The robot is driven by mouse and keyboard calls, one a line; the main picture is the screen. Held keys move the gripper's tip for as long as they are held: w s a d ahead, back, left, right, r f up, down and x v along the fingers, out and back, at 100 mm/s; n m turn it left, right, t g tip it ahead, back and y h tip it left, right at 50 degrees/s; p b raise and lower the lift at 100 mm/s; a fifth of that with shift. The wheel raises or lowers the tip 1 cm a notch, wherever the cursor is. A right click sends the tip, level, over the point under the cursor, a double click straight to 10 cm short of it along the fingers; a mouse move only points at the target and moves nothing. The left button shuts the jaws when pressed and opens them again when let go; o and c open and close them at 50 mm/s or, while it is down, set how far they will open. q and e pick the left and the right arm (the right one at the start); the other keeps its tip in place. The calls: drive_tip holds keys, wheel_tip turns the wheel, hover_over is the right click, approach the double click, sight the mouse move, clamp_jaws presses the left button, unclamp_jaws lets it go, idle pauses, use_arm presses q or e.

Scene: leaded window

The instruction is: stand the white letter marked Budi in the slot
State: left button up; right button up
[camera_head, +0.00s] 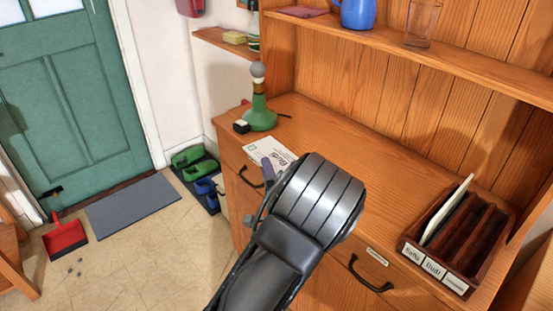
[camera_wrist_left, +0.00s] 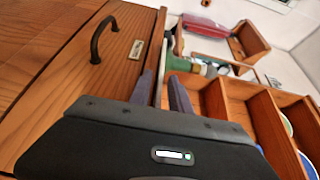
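The white letter marked Budi (camera_head: 268,151) lies flat on the wooden dresser top near its front edge. My left gripper (camera_head: 268,172) is at the letter's near edge, and its arm hides part of the dresser front. In the left wrist view the fingers (camera_wrist_left: 164,94) stand apart with a gap. My right gripper is not in view.
A green lamp (camera_head: 259,118) stands behind the letter, with a small dark and white object beside it. A shelf (camera_head: 450,67) above holds a blue jug (camera_head: 358,13) and a glass (camera_head: 421,24). The dresser top between letter and rack looks clear. Drawer handles (camera_head: 369,277) protrude in front.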

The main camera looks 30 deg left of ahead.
use_arm(q)
clamp_jaws()
idle(0.5)
wheel_tip(320, 180, up, 9)
drive_tip(key=shift+r+p, duration=0.1)
drive_tip(key=shift+p, duration=1.15)
drive_tip(key=shift+r, duration=0.45)
